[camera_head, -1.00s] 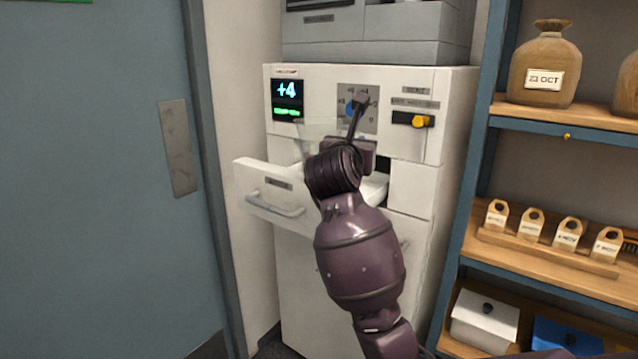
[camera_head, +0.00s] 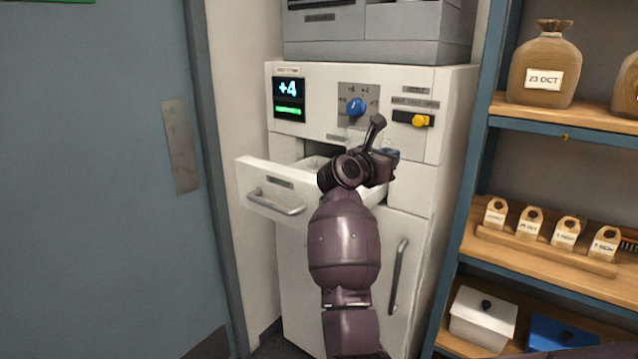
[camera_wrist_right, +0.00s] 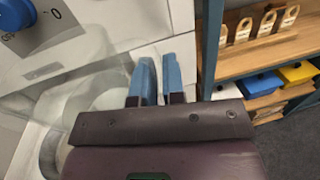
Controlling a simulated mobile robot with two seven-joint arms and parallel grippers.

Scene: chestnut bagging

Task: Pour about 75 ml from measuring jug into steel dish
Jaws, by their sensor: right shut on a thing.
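My right gripper (camera_head: 390,155) is in front of the white machine, above the right part of its open drawer. In the right wrist view its blue fingers (camera_wrist_right: 160,78) are shut on the measuring jug, a clear vessel (camera_wrist_right: 85,95) left of the fingers. In the head view the jug shows only as a faint clear shape (camera_head: 358,137) behind my wrist. Its tilt and any liquid in it cannot be made out. I cannot pick out the steel dish with certainty; my arm hides part of the drawer. My left gripper is not in view.
The white drawer (camera_head: 268,190) stands pulled out. Above it are a display reading +4 (camera_head: 289,97), a blue knob (camera_head: 356,107) and a yellow switch (camera_head: 421,121). Wooden shelves (camera_head: 545,243) with bags and boxes stand right; a grey-blue door (camera_head: 90,200) is left.

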